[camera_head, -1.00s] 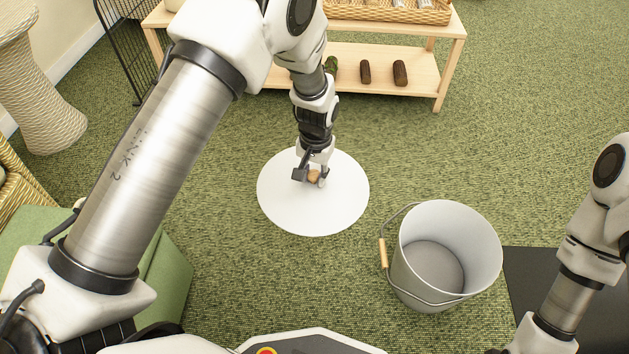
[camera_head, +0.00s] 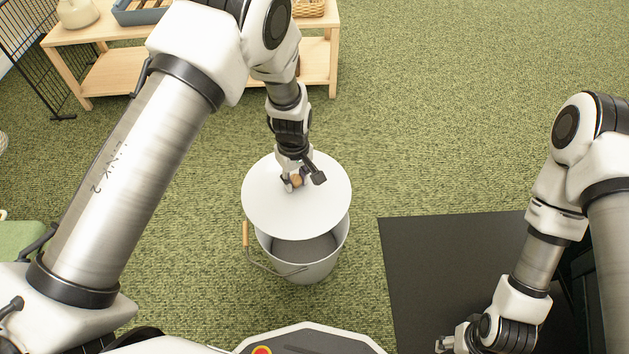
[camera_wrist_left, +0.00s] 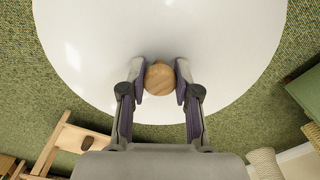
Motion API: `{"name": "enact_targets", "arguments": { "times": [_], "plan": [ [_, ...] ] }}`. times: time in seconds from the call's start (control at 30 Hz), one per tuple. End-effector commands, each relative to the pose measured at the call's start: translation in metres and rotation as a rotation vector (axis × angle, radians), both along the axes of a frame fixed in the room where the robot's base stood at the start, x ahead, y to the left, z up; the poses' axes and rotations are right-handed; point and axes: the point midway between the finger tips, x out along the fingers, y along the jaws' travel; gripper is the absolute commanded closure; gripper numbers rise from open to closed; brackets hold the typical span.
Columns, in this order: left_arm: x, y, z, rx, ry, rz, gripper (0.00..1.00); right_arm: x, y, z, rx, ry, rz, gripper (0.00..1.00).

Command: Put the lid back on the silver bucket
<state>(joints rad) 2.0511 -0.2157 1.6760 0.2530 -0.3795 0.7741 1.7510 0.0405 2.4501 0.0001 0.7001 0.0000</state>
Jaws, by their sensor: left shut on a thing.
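The silver bucket (camera_head: 302,266) stands upright on the green carpet in the head view, its wire handle with a wooden grip hanging at its left. The round white lid (camera_head: 322,215) is over the far part of the bucket's mouth; the near part of the opening shows. I cannot tell whether the lid touches the rim. My left gripper (camera_head: 296,182) is shut on the lid's wooden knob, which shows between the fingers in the left wrist view (camera_wrist_left: 159,78). My right gripper (camera_head: 446,345) is at the bottom edge of the head view, apart from the bucket; its fingers are unclear.
A black mat (camera_head: 425,262) lies on the carpet right of the bucket. A low wooden shelf (camera_head: 110,72) with a blue tray (camera_head: 140,12) and a basket (camera_head: 309,8) stands at the back. Open carpet (camera_head: 450,120) lies at the back right.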

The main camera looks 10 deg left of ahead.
Motion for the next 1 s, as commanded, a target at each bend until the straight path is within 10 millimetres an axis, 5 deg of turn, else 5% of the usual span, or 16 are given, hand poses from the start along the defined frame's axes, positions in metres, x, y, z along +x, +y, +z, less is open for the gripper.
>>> {"name": "enact_targets", "arguments": {
  "times": [0.03, 0.17, 0.73, 1.0],
  "plan": [
    [-0.006, -0.005, -0.007, -0.001, 0.005, 0.105, 1.00, 0.000, 0.000, 0.020, 0.000, 0.001, 0.001, 0.44],
    [-0.013, -0.013, -0.037, -0.003, 0.000, 0.303, 1.00, 0.000, 0.000, 0.028, 0.000, 0.001, 0.001, 0.44],
    [-0.014, -0.014, -0.097, -0.004, -0.004, 0.341, 1.00, -0.001, 0.000, -0.021, 0.000, 0.001, 0.001, 0.44],
    [-0.013, -0.014, -0.109, -0.004, -0.004, 0.340, 1.00, 0.000, 0.000, -0.029, 0.000, 0.001, 0.000, 0.44]
  ]
}}
